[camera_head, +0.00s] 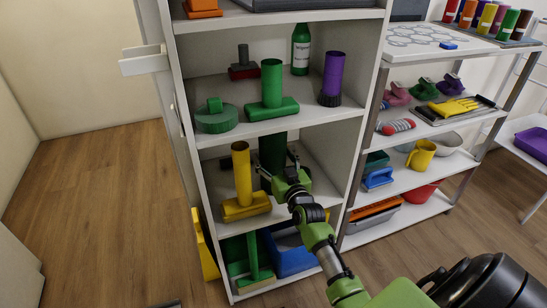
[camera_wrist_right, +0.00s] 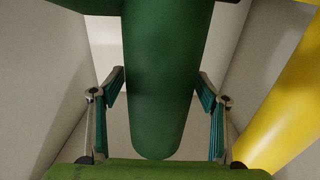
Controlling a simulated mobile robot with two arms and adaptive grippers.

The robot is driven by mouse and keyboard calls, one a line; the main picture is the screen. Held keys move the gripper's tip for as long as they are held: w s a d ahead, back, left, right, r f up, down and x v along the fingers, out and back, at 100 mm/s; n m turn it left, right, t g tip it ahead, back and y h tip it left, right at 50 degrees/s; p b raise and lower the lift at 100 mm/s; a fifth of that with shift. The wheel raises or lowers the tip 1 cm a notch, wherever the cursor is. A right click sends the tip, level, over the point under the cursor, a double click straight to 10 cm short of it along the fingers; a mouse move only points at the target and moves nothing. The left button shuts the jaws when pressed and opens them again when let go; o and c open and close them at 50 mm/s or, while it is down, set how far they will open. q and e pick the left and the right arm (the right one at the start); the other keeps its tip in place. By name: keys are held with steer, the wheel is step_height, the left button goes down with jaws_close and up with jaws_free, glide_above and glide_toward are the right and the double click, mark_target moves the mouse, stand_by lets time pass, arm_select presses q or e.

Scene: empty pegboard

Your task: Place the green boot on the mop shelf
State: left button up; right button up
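A dark green boot (camera_head: 272,150) stands on the middle shelf of the white rack, right of a yellow boot-like piece (camera_head: 243,170). My right gripper (camera_head: 280,172) is in front of it and hides its lower part. In the right wrist view the green boot (camera_wrist_right: 165,80) appears as a thick cylinder with a wider part at the top edge. The open fingers of my right gripper (camera_wrist_right: 162,80) are on either side of it, with no clear grip. Another green boot-shaped piece (camera_head: 271,90) stands on the shelf above. My left gripper is not in view.
Beside that upper green piece are a round green piece (camera_head: 215,117), a purple brush (camera_head: 332,80) and a green bottle (camera_head: 301,50). Below are a green long-handled piece (camera_head: 253,262) and a blue bin (camera_head: 292,258). The rack's side walls and shelf above bound the space. The yellow piece is close by.

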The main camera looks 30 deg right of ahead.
mark_target(278, 163)
steer(key=shift+r, duration=0.2)
steer(key=p+v, duration=0.1)
steer(key=v, duration=0.3)
steer(key=shift+f, duration=0.1)
steer(key=p+v, duration=0.2)
steer(key=v, duration=0.6)
steer(key=s+a+f+n+g+y, duration=0.45)
steer(key=s+a+f+g, duration=0.35)
steer(key=a+f, duration=0.55)
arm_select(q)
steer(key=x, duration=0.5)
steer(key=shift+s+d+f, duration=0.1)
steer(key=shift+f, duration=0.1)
arm_select(e)
steer(key=s+a+f+g, duration=0.2)
steer(key=s+g, duration=0.1)
steer(key=s, duration=0.6)
steer(key=s+a+f+g, duration=0.3)
steer(key=s, duration=0.6)
steer(key=shift+f, duration=0.2)
